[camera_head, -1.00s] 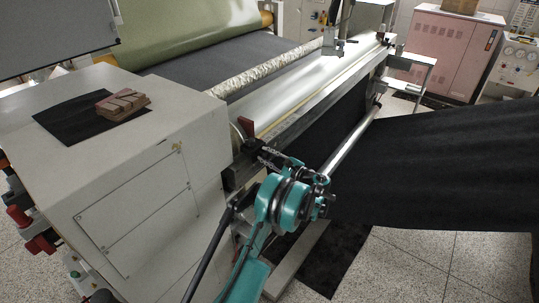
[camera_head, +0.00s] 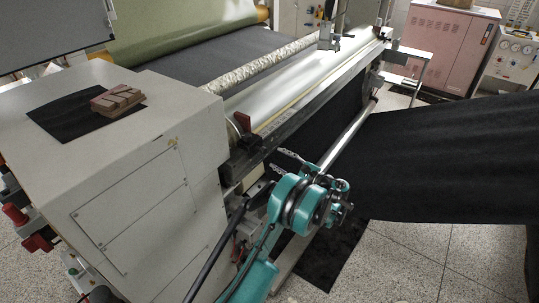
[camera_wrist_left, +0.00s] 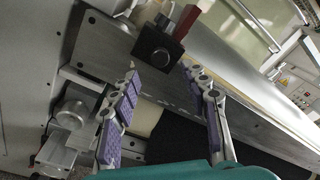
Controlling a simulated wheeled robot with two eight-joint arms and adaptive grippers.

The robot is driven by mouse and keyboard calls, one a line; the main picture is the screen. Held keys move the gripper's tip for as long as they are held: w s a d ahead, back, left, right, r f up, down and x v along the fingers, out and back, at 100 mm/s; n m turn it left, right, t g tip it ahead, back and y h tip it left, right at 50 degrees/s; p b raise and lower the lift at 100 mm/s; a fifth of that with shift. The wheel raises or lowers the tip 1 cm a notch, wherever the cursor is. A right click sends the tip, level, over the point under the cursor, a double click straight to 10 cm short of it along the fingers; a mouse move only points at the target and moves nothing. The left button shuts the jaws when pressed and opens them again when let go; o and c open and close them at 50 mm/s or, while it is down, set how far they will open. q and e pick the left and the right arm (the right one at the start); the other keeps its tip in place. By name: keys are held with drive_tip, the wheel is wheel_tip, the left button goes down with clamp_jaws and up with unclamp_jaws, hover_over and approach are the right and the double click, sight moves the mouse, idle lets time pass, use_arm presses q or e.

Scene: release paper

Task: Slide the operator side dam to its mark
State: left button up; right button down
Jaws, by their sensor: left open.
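The operator side dam appears to be the upright red plate (camera_head: 243,122) with a black block at the near end of the bright roller (camera_head: 290,95). In the left wrist view its red part (camera_wrist_left: 184,22) rises from the black block with a round knob (camera_wrist_left: 158,47). My left gripper (camera_head: 282,161) is open and empty, below and to the right of the dam. In the left wrist view the purple-padded fingers (camera_wrist_left: 160,68) are spread, with their tips just below the block and apart from it. I cannot make out the mark. My right gripper is out of view.
A steel rail (camera_head: 310,102) with a yellowish scale strip runs along the roller. A white machine housing (camera_head: 150,200) stands left, with brown blocks (camera_head: 118,99) on a black sheet. Black web (camera_head: 440,160) hangs at right. Open floor (camera_head: 400,265) lies at lower right.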

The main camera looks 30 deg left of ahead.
use_arm(q)
drive_tip(key=shift+s+d, duration=0.15)
drive_tip(key=shift+d, duration=0.7)
drive_tip(key=shift+s+d, duration=0.15)
drive_tip(key=shift+d, duration=0.7)
drive_tip(key=s+d+r+n+t+h, duration=0.2)
drive_tip(key=s+d+r+n+h, duration=0.15)
drive_tip(key=s+r+h, duration=0.65)
drive_tip(key=s+d+f+n+t+h, duration=0.1)
drive_tip(key=s+d+n+h, duration=0.1)
drive_tip(key=s+d, duration=0.2)
drive_tip(key=s+d+f+n+h, duration=0.2)
drive_tip(key=s+d+n+h, duration=0.1)
drive_tip(key=s, duration=0.7)
drive_tip(key=s+d+f+n+t+h, duration=0.1)
drive_tip(key=s+d+n+h, duration=0.1)
drive_tip(key=s+d, duration=0.4)
drive_tip(key=shift+s+f+t+h, duration=0.3)
drive_tip(key=shift+s+h, duration=0.1)
drive_tip(key=shift+s, duration=0.55)
drive_tip(key=shift+a, duration=0.1)
